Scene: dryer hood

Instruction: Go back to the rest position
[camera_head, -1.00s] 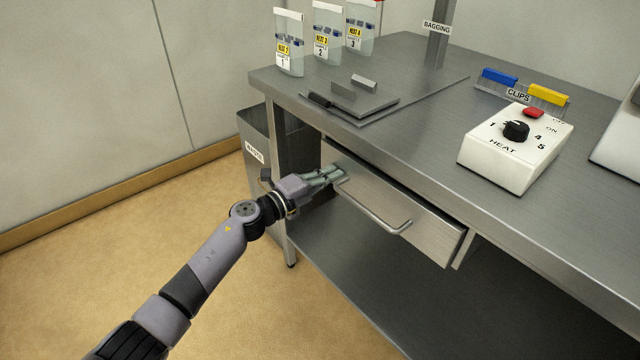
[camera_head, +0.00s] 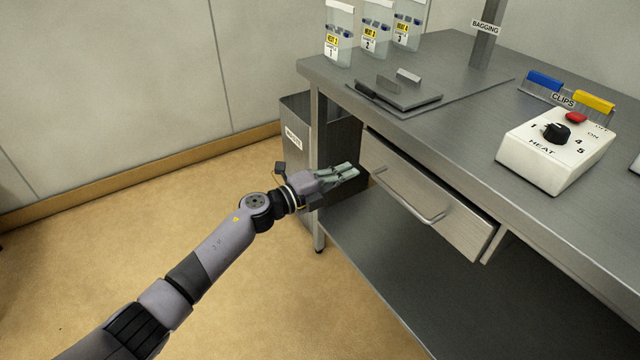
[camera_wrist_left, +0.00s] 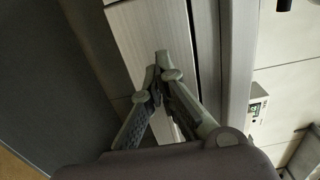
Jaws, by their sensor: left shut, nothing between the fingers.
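My left gripper (camera_head: 352,172) is shut and empty. In the head view it is just left of the steel drawer (camera_head: 440,205) under the bench, near the drawer's left end and apart from its bar handle (camera_head: 425,217). In the left wrist view the fingertips (camera_wrist_left: 162,62) meet in front of the drawer face (camera_wrist_left: 150,30). The drawer looks slightly out from the bench, though how far is hard to tell. My right gripper is in neither view.
The steel bench (camera_head: 470,110) has a lower shelf (camera_head: 390,270). On top are labelled bags (camera_head: 340,35), a flat tool on a plate (camera_head: 400,92), a clip rack (camera_head: 560,95) and a white heat control box (camera_head: 555,150). A waste bin (camera_head: 295,140) stands left. The floor at left is clear.

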